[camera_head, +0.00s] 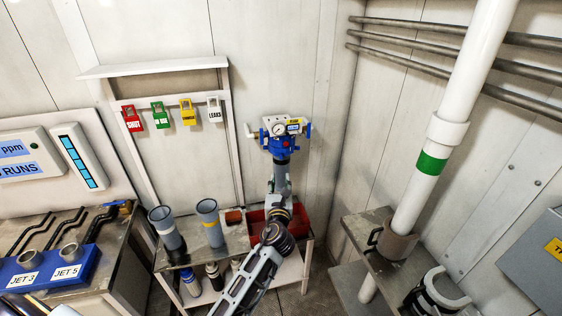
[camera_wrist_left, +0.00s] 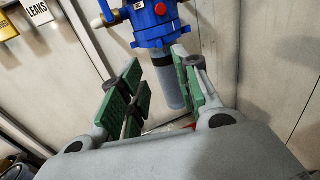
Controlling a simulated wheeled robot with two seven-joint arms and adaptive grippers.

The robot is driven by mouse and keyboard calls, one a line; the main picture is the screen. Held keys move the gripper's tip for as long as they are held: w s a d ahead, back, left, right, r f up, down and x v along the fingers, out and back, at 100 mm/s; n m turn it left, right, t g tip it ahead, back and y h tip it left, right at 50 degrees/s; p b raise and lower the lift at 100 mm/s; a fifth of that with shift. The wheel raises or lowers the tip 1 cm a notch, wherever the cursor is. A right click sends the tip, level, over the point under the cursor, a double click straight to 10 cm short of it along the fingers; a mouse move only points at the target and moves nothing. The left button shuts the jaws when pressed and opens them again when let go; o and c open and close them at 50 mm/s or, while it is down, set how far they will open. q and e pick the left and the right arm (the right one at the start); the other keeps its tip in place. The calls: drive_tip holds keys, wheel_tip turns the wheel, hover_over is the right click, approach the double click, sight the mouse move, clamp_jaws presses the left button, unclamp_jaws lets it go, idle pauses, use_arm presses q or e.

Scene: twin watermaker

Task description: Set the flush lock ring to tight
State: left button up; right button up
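A blue housing with a round gauge (camera_head: 283,132) is mounted on the back wall in the head view. In the left wrist view its blue body (camera_wrist_left: 155,24) is at the top, with a grey cylinder (camera_wrist_left: 170,84) hanging below it. I cannot tell which part is the flush lock ring or how it is set. My left gripper (camera_head: 281,164) is just below the blue housing. In the left wrist view the left gripper (camera_wrist_left: 160,82) is open, its green-padded fingers apart. The cylinder shows between them, nearer the right finger, with a gap on the left. My right gripper is not in view.
Coloured tags, including a red one (camera_head: 132,118), hang on a wall frame left of the housing. Below are grey cups (camera_head: 209,222) on a bench and a red bin (camera_head: 257,222). A white pipe with a green band (camera_head: 431,164) stands at the right.

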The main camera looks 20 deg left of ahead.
use_arm(q)
drive_tip(key=shift+w, duration=0.1)
idle(0.4)
drive_tip(key=x, duration=1.3)
drive_tip(key=shift+w, duration=0.25)
drive_tip(key=shift+a, duration=0.15)
drive_tip(key=shift+c, duration=0.5)
clamp_jaws()
